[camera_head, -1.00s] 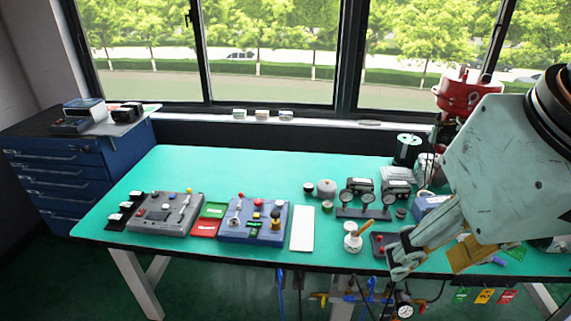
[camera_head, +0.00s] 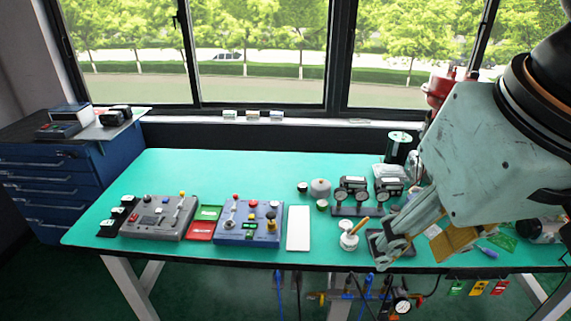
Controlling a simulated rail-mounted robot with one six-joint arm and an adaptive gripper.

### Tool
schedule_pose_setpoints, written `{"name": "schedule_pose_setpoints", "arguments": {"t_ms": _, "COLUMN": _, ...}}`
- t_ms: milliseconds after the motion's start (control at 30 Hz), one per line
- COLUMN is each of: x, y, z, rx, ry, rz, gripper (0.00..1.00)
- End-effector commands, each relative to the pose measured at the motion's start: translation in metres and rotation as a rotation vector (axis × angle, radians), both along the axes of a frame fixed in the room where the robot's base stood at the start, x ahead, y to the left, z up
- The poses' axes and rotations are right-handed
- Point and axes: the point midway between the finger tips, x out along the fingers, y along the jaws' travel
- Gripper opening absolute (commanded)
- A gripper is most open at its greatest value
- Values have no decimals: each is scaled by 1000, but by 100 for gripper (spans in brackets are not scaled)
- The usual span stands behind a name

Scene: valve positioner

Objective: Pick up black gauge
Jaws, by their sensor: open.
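Two small round black gauges, the left gauge (camera_head: 341,196) and the right gauge (camera_head: 366,197), stand on a dark base on the green table, right of centre. A larger round gauge with a white face (camera_head: 401,306) hangs below the table's front edge. I cannot tell which one is the black gauge of the task. My gripper (camera_head: 390,257) is open and points down near the front edge, to the right of and nearer than the two gauges, apart from them. Its fingers are partly seen from the side, and nothing shows between them.
The green table (camera_head: 180,178) has free room at back left. A grey control box (camera_head: 160,217), a blue control box (camera_head: 250,222) and a white plate (camera_head: 298,228) lie along the front. A white pot with an orange-handled tool (camera_head: 348,237) stands left of my gripper.

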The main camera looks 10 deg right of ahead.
Motion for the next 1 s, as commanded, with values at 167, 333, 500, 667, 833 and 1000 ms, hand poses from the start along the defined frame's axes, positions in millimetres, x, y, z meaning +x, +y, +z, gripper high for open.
{"name": "schedule_pose_setpoints", "arguments": {"t_ms": 167, "x": 18, "y": 2, "z": 7, "rx": 21, "ry": 9, "rz": -39, "gripper": 44}}
{"name": "schedule_pose_setpoints", "arguments": {"t_ms": 333, "x": 45, "y": 4, "z": 16, "rx": 53, "ry": 21, "rz": -99, "gripper": 44}}
{"name": "schedule_pose_setpoints", "arguments": {"t_ms": 500, "x": 77, "y": 7, "z": 25, "rx": 92, "ry": 35, "rz": -170, "gripper": 44}}
{"name": "schedule_pose_setpoints", "arguments": {"t_ms": 667, "x": 108, "y": 9, "z": 32, "rx": 126, "ry": 48, "rz": -239, "gripper": 44}}
{"name": "schedule_pose_setpoints", "arguments": {"t_ms": 833, "x": 143, "y": 10, "z": 36, "rx": 163, "ry": 63, "rz": -312, "gripper": 44}}
{"name": "schedule_pose_setpoints", "arguments": {"t_ms": 1000, "x": 177, "y": 12, "z": 39, "rx": 200, "ry": 79, "rz": -386, "gripper": 44}}
